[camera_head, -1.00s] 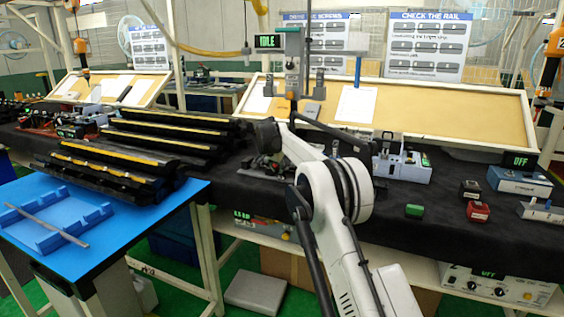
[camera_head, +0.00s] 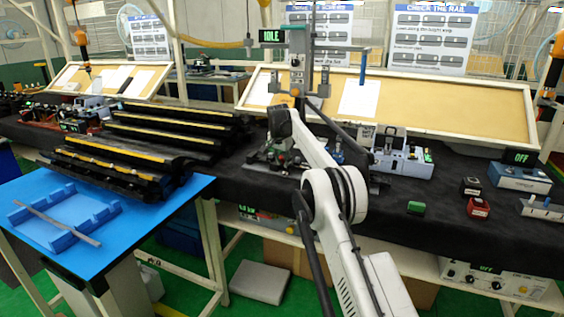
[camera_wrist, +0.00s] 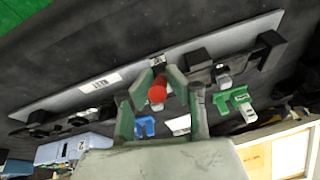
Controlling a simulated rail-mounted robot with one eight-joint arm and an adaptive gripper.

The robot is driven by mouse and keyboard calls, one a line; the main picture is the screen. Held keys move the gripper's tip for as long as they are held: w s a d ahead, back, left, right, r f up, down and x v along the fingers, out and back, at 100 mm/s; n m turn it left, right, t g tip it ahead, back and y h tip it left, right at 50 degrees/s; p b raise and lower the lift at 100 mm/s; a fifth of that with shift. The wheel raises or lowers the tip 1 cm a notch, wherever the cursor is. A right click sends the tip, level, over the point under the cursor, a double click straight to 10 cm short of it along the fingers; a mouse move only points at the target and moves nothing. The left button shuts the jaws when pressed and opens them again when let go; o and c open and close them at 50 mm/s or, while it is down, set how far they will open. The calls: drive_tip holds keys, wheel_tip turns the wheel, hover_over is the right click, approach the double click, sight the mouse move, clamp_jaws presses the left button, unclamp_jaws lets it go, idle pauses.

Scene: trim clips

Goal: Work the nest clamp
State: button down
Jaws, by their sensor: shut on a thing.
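A red ball knob (camera_wrist: 157,94) sits between the green-grey fingers of my gripper (camera_wrist: 157,84) in the wrist view, and the gripper is shut on it. The knob appears to be the clamp's handle end; the rest of the handle is mostly hidden. Behind it runs a long grey plate (camera_wrist: 60,99) with black holders, a green piece (camera_wrist: 238,98) and a blue piece (camera_wrist: 145,125). In the head view the fixture (camera_head: 262,158) is partly hidden behind my arm, and my fingers cannot be made out there.
A post with an IDLE display (camera_head: 270,36) stands behind the fixture. Black rails with yellow strips (camera_head: 165,133) lie to the left. A blue table (camera_head: 150,200) holds a blue cradle.

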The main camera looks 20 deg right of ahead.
drive_tip(key=c, duration=1.7)
unclamp_jaws()
drive_tip(key=shift+r, duration=0.1)
drive_tip(key=v, duration=1.1)
drive_tip(key=shift+s+r, duration=0.15)
drive_tip(key=shift+r, duration=0.25)
